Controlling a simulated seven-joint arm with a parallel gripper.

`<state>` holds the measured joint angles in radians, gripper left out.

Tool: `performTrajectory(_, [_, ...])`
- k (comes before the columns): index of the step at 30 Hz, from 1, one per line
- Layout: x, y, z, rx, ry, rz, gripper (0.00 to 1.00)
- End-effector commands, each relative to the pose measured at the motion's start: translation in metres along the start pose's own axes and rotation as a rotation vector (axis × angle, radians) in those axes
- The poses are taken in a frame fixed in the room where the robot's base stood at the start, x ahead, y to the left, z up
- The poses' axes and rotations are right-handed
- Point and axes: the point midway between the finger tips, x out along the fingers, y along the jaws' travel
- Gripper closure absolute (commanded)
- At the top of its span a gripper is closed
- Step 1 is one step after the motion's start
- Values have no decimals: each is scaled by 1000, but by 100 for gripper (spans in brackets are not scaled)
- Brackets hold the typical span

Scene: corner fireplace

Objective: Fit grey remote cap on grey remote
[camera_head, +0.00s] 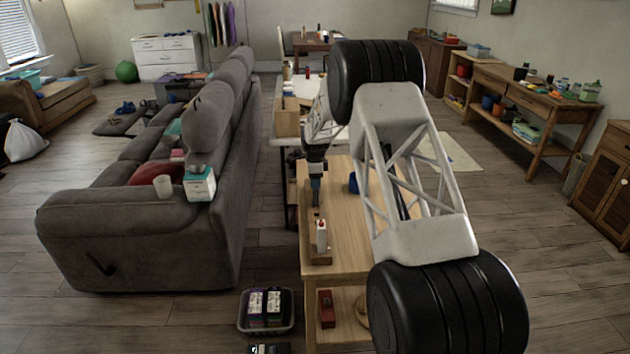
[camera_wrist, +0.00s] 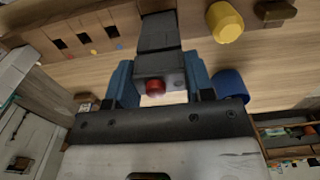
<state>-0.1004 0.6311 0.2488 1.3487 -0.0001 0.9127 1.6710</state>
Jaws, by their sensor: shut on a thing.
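My gripper (camera_head: 316,190) points down over the wooden table, left of my large arm links. In the wrist view its blue fingers (camera_wrist: 158,82) are shut on a dark grey boxy piece (camera_wrist: 178,64), with a red round spot (camera_wrist: 155,87) on or just before it. A flatter dark grey strip (camera_wrist: 158,31) shows directly beyond this piece, in line with it. I cannot tell whether the two are joined, or which is the remote and which the cap. In the head view both are too small to make out.
The wooden table (camera_head: 345,262) carries a white bottle-like thing (camera_head: 321,236) near its front left. The wrist view shows a slotted wooden board (camera_wrist: 70,38), a yellow cup-like thing (camera_wrist: 226,22) and a blue one (camera_wrist: 229,84). A grey sofa (camera_head: 150,240) stands left; a basket (camera_head: 266,325) is on the floor.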

Motion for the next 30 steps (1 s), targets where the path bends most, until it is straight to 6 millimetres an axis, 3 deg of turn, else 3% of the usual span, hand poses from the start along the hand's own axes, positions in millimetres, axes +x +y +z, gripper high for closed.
performTrajectory(17, [6,0,0,0,0,0,71])
performTrajectory(18, [6,0,0,0,0,0,47])
performTrajectory(23, [6,0,0,0,0,0,23])
performTrajectory(30, [6,0,0,0,0,0,22])
